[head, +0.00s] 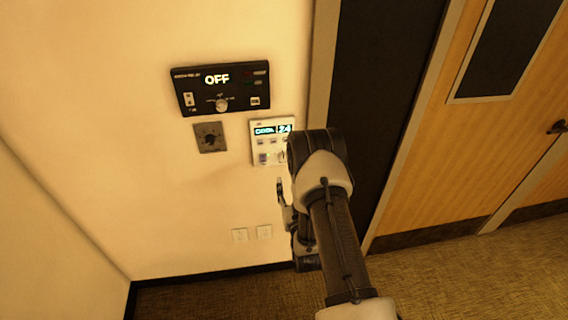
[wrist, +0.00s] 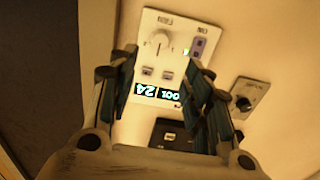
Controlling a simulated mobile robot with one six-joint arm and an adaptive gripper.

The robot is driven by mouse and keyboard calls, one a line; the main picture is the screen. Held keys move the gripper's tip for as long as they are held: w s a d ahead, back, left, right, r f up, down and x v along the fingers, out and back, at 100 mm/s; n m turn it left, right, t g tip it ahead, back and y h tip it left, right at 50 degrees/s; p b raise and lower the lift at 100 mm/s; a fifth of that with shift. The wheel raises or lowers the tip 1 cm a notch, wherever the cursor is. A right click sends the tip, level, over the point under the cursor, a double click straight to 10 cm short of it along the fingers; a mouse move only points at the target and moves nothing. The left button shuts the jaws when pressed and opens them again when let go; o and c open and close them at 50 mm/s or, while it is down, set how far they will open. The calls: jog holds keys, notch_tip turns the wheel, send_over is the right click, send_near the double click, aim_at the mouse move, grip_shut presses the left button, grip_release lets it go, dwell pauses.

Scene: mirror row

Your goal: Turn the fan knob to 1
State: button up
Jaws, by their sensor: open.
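The white wall panel (head: 259,133) has a lit display reading COOL 24. My arm covers its right part in the head view. In the wrist view the panel (wrist: 177,23) appears upside down, with a round pale knob (wrist: 160,43) under small lettering that looks like FAN. I cannot tell which mark the knob points to. My gripper (wrist: 163,65) is open and empty, its two fingers showing on either side of the panel, apart from the knob. In the head view my gripper (head: 283,195) is below the panel, partly hidden by my arm.
A black panel (head: 240,103) reading OFF, with its own knob (head: 221,104), hangs above left. A dark square rotary switch (head: 210,137) is left of the white panel. Two outlets (head: 251,234) sit low on the wall. A dark door frame stands to the right.

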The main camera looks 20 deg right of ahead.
aim_at(284, 159)
jog(key=b+x, duration=0.1)
jog(key=x, duration=1)
jog(key=shift+w+d, duration=0.1)
jog(key=shift+w, duration=0.3)
jog(key=c, duration=1.1)
